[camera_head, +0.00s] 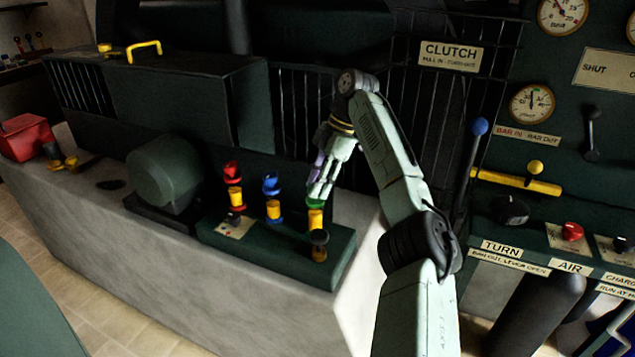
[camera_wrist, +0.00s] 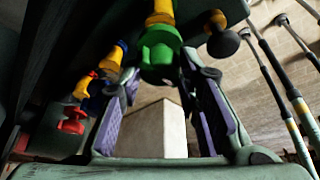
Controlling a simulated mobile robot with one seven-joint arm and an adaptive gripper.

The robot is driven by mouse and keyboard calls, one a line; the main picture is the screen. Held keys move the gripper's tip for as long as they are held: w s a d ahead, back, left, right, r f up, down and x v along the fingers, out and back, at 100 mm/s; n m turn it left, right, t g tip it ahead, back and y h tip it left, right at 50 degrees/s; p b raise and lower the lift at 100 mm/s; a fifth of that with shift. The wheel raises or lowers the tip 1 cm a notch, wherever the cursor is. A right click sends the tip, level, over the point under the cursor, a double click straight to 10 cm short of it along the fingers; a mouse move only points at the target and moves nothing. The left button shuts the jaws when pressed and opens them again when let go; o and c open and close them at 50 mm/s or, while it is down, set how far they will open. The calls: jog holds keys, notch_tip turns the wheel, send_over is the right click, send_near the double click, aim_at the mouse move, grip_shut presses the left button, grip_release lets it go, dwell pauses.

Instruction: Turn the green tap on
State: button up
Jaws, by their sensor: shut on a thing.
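The green tap (camera_head: 315,204) is a green handle on a yellow stem, one of several taps on a dark green block. My gripper (camera_head: 320,188) reaches down onto it from above. In the wrist view the green handle (camera_wrist: 160,48) sits between the tips of my purple-padded fingers (camera_wrist: 160,66). My gripper is shut on the green tap. The fingers partly cover the handle in the head view, and whether it is turned cannot be told.
A blue tap (camera_head: 271,184) and a red tap (camera_head: 232,170) stand to the left on the block (camera_head: 285,250). A black knob (camera_head: 319,237) stands close in front. A clutch lever with a blue ball (camera_head: 478,127) and a yellow handle (camera_head: 515,181) are on the right.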

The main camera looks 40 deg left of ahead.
jog(key=o, duration=1.1)
jog(key=shift+v, duration=3.8)
